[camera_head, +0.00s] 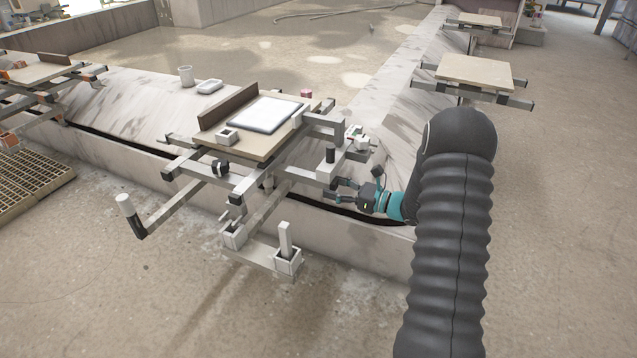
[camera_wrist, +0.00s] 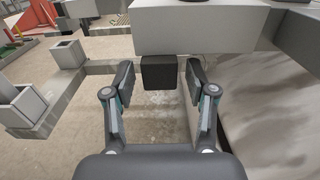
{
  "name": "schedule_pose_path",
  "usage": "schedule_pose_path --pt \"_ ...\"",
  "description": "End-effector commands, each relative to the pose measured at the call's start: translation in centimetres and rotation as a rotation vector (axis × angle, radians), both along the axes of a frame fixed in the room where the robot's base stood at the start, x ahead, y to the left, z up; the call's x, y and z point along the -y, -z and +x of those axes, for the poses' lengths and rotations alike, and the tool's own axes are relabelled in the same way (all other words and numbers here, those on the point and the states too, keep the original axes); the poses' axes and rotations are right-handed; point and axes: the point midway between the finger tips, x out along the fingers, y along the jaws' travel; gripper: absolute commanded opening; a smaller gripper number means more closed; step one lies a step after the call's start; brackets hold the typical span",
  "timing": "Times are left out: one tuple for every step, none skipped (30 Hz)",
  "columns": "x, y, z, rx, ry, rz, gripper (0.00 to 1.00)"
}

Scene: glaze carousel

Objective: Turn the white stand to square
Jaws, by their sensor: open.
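The white stand (camera_head: 262,203) is a pale metal frame in the middle of the head view. It carries a beige board with a white slab (camera_head: 266,114) and a dark brown back strip. My gripper (camera_head: 339,189) is open at the stand's right side, just below a bar end. In the wrist view, a black block (camera_wrist: 158,72) under a pale beam (camera_wrist: 195,28) lies ahead between my open fingertips. Contact is not visible.
A low pale wall (camera_head: 345,236) runs beneath the stand. Other stands are at the far left and upper right (camera_head: 474,72). A cup (camera_head: 186,76) and a dish (camera_head: 209,87) sit on the wall. The floor in front is clear; a grate (camera_head: 30,182) lies left.

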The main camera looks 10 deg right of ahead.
Motion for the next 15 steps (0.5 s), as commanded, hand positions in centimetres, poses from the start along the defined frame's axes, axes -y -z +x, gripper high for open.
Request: schedule_pose_path --pt "-0.9 0.0 0.6 -0.001 -0.004 -0.001 0.56" --pt "-1.3 0.0 0.9 -0.001 -0.003 -0.001 0.56" --pt "-1.9 0.0 1.2 -0.001 -0.004 -0.001 0.56" --pt "-2.2 0.0 1.5 -0.001 -0.003 0.000 0.56" --pt "-2.5 0.0 1.7 -0.001 -0.003 0.000 0.56" --pt "-2.9 0.0 2.0 -0.001 -0.003 0.001 0.56" --pt "-3.2 0.0 2.2 -0.001 -0.003 0.001 0.56" --pt "-3.4 0.0 2.4 -0.001 -0.003 -0.001 0.56" --pt "-3.7 0.0 2.6 -0.001 -0.002 -0.001 0.56" --pt "-3.9 0.0 2.8 -0.001 -0.002 -0.001 0.56" --pt "-4.0 0.0 2.9 -0.001 -0.002 -0.001 0.56" --pt "-4.2 0.0 3.0 -0.001 -0.001 -0.001 0.56" --pt "-4.3 0.0 3.1 -0.001 -0.001 -0.001 0.56" --pt "-4.3 0.0 3.1 -0.001 -0.001 -0.001 0.56" --pt "-4.4 0.0 3.1 -0.001 0.000 -0.001 0.56"
